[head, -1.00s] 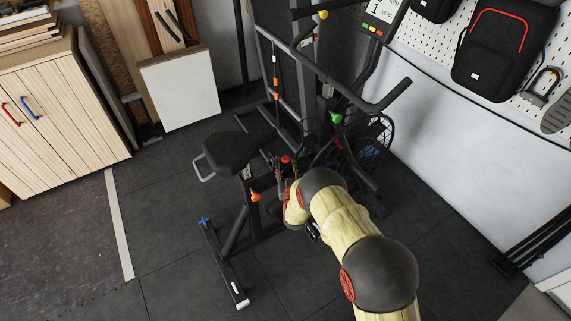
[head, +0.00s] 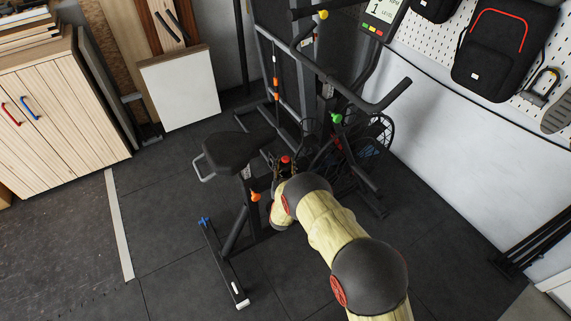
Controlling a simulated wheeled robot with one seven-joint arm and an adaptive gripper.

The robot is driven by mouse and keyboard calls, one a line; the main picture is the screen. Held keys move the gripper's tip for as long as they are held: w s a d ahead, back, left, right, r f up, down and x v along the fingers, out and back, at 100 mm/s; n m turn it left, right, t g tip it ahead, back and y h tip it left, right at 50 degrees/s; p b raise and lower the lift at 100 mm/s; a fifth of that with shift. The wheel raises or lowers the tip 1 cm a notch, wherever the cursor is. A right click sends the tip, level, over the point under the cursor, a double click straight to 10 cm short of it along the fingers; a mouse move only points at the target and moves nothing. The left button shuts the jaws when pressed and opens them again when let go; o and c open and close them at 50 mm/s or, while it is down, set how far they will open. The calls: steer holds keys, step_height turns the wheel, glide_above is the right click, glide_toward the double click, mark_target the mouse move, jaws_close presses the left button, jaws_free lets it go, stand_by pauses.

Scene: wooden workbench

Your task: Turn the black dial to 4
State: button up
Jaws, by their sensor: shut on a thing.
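The exercise bike stands in the middle of the head view, with its black seat (head: 235,151) left of my arm. My gripper (head: 286,164) is low on the bike frame, right of the seat, and largely hidden behind my own wrist. It is shut around a small dark part with a red spot on top, which appears to be the black dial (head: 286,159). The dial's numbers and pointer are too small to read. The bike's display (head: 381,14) at the top shows a large 1.
A green knob (head: 336,118), an orange knob (head: 256,196) and a yellow knob (head: 323,14) are on the bike. Handlebars (head: 390,97) reach out above right of my gripper. A wooden cabinet (head: 60,110) stands left. The floor (head: 170,220) left of the bike is clear.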

steer(key=shift+m+g+h, duration=0.4)
steer(key=shift+m+h, duration=1.3)
steer(key=shift+h, duration=1.2)
steer(key=o, duration=1.1)
steer(key=shift+o, duration=0.4)
step_height(320, 180, up, 10)
